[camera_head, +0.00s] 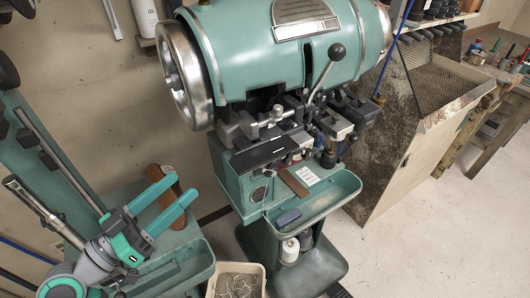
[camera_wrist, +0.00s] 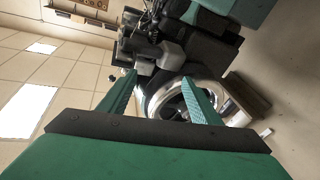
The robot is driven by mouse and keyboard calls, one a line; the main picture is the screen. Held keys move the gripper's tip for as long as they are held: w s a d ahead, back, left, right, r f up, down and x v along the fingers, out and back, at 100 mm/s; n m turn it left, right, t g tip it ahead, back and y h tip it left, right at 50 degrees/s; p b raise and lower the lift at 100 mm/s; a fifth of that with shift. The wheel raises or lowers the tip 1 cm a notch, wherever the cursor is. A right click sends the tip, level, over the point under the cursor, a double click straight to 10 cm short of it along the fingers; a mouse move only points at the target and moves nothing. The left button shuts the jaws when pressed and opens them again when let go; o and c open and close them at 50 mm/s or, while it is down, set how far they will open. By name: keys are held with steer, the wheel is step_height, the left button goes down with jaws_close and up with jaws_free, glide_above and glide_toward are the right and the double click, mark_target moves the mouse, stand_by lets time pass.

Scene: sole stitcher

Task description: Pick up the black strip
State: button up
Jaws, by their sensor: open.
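A long, flat black strip (camera_head: 264,151) lies on the front ledge of the teal sole stitcher (camera_head: 270,60) in the head view, just below its metal mechanism. My gripper (camera_head: 181,183) is to the left of the stitcher and lower in the picture, clearly apart from the strip. Its two teal fingers are spread with nothing between them. In the wrist view my gripper (camera_wrist: 159,79) is also open and empty, facing the machine's silver handwheel (camera_wrist: 185,95). I cannot make out the strip in the wrist view.
A brown strip (camera_head: 293,182) and a white label (camera_head: 307,175) are right of the black strip. A teal tray (camera_head: 335,193) with a dark blue block (camera_head: 288,217) sits below. A lever with a black knob (camera_head: 337,51) sticks out above. A bin (camera_head: 252,268) stands on the floor.

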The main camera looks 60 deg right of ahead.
steer(key=s+a+r+m+g+y, duration=0.2)
steer(key=s+r+m+g+y, duration=0.1)
steer(key=r+m+g, duration=0.15)
steer(key=m, duration=0.1)
glide_toward(247, 162)
steer(key=x, duration=0.5)
steer(key=shift+w+d+f, duration=0.1)
steer(key=shift+w+f, duration=0.1)
steer(key=shift+f, duration=0.1)
steer(key=c, duration=1.1)
